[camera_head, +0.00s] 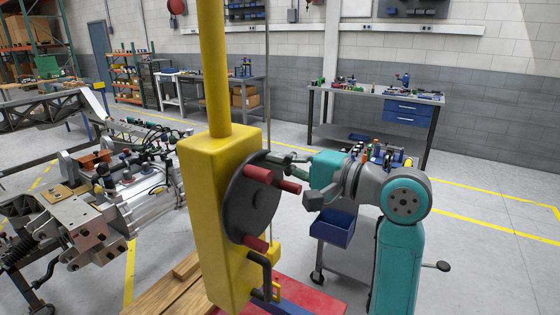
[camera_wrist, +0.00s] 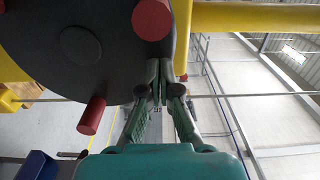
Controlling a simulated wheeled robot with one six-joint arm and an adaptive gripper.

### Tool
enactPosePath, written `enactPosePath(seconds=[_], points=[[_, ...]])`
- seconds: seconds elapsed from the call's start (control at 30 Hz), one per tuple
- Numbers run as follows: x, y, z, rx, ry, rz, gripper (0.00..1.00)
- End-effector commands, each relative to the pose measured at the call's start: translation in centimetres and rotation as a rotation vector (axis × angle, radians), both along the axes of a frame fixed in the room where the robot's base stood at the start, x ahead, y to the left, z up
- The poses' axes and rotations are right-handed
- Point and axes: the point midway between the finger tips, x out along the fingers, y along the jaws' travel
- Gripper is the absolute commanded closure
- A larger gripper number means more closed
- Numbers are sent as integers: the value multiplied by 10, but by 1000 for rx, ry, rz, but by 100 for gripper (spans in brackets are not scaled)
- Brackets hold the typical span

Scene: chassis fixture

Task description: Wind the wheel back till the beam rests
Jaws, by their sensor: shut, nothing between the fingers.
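The wheel (camera_head: 250,205) is a dark grey disc on the side of a yellow box with a yellow post (camera_head: 214,70). Red pegs stand out from its face: an upper one (camera_head: 258,175), a right one (camera_head: 289,187) and a lower one (camera_head: 254,243). My gripper (camera_head: 280,159) is shut and empty at the wheel's upper right rim. In the wrist view, my fingertips (camera_wrist: 166,72) are together beside the disc (camera_wrist: 80,45), close to a red peg (camera_wrist: 152,18); I cannot tell if they touch. Another peg (camera_wrist: 92,115) is at lower left. I cannot tell which part is the beam.
A black bent lever (camera_head: 262,268) stands below the wheel, above a red base (camera_head: 315,296). Wooden planks (camera_head: 165,290) lie at its left. A vehicle chassis (camera_head: 100,215) is on the left. A cart with a blue bin (camera_head: 333,228) stands behind my arm.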

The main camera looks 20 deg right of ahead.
Motion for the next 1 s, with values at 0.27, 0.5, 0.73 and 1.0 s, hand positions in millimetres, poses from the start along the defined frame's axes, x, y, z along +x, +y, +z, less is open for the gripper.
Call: enactPosePath(seconds=[0.27,0.5,0.73,1.0], points=[[0,0,0,0,0,0,100],[-3,4,1,-1,-1,1,100],[-17,24,3,-1,-1,2,100],[-20,27,4,0,0,0,100]])
